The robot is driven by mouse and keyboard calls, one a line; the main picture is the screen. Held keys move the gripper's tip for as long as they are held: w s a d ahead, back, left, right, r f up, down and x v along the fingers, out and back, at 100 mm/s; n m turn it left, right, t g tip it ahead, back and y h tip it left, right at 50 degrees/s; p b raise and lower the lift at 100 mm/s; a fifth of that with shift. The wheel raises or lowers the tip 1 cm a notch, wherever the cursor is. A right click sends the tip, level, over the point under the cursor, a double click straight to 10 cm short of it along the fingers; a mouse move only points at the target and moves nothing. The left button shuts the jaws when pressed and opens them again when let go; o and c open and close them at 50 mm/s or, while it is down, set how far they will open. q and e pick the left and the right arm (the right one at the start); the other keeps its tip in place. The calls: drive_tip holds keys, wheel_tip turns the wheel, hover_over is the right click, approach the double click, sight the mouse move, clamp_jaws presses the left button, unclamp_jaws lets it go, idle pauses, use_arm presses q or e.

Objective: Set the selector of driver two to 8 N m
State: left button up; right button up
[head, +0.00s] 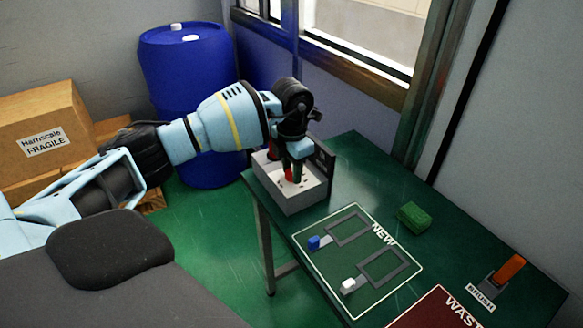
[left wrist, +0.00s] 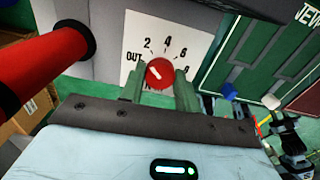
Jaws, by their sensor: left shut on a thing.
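A red selector knob (left wrist: 160,72) with a white mark sits on a white dial plate (left wrist: 135,27) in the left wrist view. The plate shows 2, 4 and 6 around the knob, with OUT at its left; a figure right of 6 is partly hidden by a finger. The mark lies diagonally; I cannot tell which number it points to. My left gripper (left wrist: 160,80) is shut on the knob, one green finger at each side. In the head view my left gripper (head: 291,165) reaches down into the pale box (head: 290,200) at the table's left end. My right gripper is not seen.
A red cylinder (left wrist: 45,62) stands close left of the gripper in the left wrist view. The green table (head: 350,150) holds a NEW mat (head: 395,292) with blue and white pieces, a green sponge (head: 413,216), and an orange-handled brush (head: 512,266). A blue barrel (head: 185,75) stands behind.

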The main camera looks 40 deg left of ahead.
use_arm(q)
drive_tip(key=m, duration=0.6)
drive_tip(key=m+b, duration=0.1)
drive_tip(key=m, duration=0.5)
drive_tip(key=shift+m, duration=0.4)
drive_tip(key=m, duration=0.2)
drive_tip(key=shift+f+m, duration=0.1)
drive_tip(key=shift+m, duration=0.2)
drive_tip(key=m+b, duration=0.1)
drive_tip(key=m, duration=0.2)
drive_tip(key=shift+m, duration=0.4)
drive_tip(key=m, duration=0.3)
drive_tip(key=shift+m+b, duration=0.45)
drive_tip(key=shift+m, duration=0.95)
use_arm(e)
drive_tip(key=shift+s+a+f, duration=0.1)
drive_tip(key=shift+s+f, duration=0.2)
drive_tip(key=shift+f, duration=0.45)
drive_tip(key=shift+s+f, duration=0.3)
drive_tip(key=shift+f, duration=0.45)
use_arm(q)
drive_tip(key=shift+m, duration=0.3)
drive_tip(key=o, duration=1)
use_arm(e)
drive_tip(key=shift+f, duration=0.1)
